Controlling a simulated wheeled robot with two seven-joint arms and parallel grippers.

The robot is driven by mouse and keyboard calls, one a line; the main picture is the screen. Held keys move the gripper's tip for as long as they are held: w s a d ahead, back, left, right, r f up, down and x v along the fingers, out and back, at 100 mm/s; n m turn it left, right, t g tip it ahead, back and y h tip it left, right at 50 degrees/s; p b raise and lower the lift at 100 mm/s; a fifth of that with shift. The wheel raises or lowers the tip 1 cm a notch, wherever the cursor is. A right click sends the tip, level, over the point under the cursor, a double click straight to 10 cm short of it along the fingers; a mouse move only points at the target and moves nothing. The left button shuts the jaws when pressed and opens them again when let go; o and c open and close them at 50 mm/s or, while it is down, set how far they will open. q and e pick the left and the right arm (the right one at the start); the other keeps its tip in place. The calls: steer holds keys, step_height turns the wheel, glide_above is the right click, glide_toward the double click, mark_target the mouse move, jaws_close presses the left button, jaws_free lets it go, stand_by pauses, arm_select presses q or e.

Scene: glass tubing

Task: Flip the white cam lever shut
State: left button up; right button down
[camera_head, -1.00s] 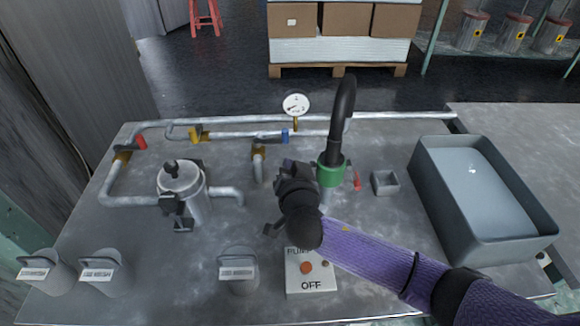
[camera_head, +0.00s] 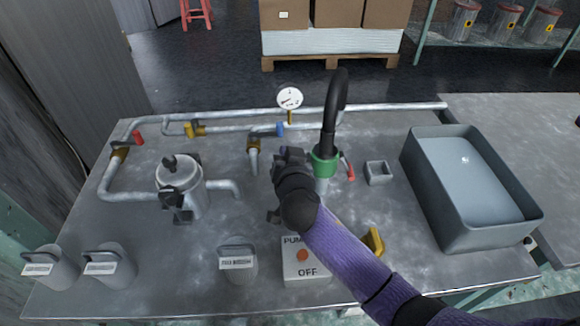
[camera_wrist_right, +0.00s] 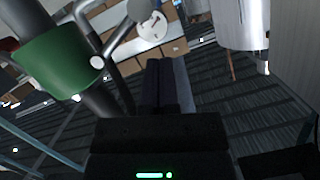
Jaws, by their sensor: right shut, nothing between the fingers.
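The green coupling (camera_head: 325,164) holds the black hose (camera_head: 334,110) upright over a pipe. A red lever (camera_head: 350,171) sticks out on its right side. My right gripper (camera_head: 290,155) is just left of the coupling, its fingers pointing away from me. In the right wrist view the gripper (camera_wrist_right: 164,85) is shut and empty. The green coupling (camera_wrist_right: 60,58) is left of the fingers, with a pale round pivot (camera_wrist_right: 97,62) on its side. I cannot clearly make out the white cam lever; my gripper may hide it in the head view. My left gripper is out of view.
A pressure gauge (camera_head: 290,98) and pipes with blue (camera_head: 280,130), yellow and red valve handles run behind. A filter pot (camera_head: 180,180) stands left. The pump switch box (camera_head: 306,270) and a yellow block (camera_head: 373,241) are near my forearm. A grey basin (camera_head: 445,225) stands right.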

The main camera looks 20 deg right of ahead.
arm_select(q)
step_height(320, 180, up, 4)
steer(key=p, duration=0.3)
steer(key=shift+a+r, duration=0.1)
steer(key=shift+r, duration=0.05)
arm_select(e)
steer(key=r+v, duration=0.1)
steer(key=v, duration=0.9)
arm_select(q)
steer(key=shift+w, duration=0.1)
arm_select(e)
steer(key=shift+a, duration=0.1)
